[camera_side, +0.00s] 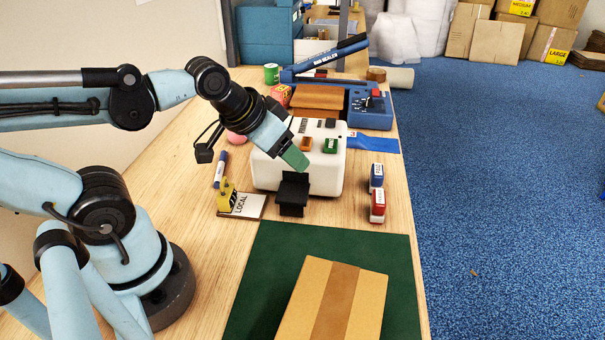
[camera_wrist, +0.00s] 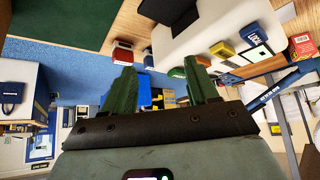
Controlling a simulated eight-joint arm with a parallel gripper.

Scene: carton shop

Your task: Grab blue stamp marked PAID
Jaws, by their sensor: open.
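A small blue stamp (camera_side: 376,177) with a white label stands on the table right of the white machine (camera_side: 330,180); its lettering is too small to read. A red stamp (camera_side: 378,206) stands just in front of it. In the wrist view, the blue stamp (camera_wrist: 148,60) shows near the left fingertip, with the red stamp (camera_wrist: 122,52) to its left. My gripper (camera_side: 295,159), with green fingers, is over the front of the white machine, left of and above the stamps. In the wrist view, my gripper (camera_wrist: 160,66) has its fingers apart with nothing held between them.
A black holder (camera_side: 292,194) sits at the machine's front. A green mat (camera_side: 254,290) with a carton (camera_side: 305,300) lies in front. A bag sealer (camera_side: 325,60) stands behind. The table edge is close right of the stamps.

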